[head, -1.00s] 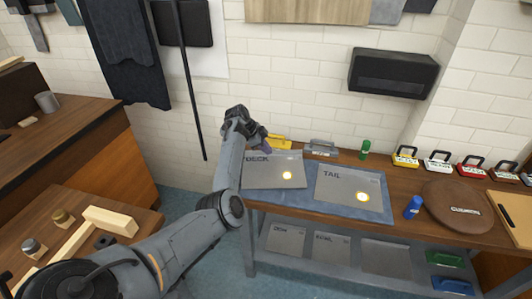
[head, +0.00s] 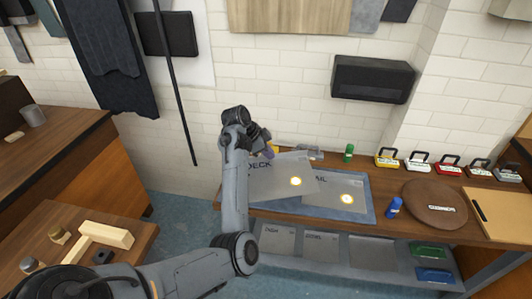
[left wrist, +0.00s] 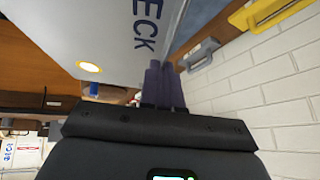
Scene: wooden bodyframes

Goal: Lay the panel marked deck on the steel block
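The grey deck panel (head: 275,181), marked DECK with a bright round spot, is tilted and lifted off the blue mat (head: 262,207). Its right side covers part of the tail panel (head: 346,191), which lies on the mat. My left gripper (head: 268,151) is shut on the deck panel's back edge. In the left wrist view the purple fingers (left wrist: 164,85) meet the edge of the deck panel (left wrist: 100,40). I cannot clearly identify the steel block; a small dark block (head: 103,257) sits on the left bench. My right gripper is not in view.
A green cylinder (head: 349,153), a blue cylinder (head: 394,207), a round brown cushion (head: 435,203) and several coloured locks stand on the workbench. A wooden frame piece (head: 106,234) lies on the left bench. Open floor separates the two benches.

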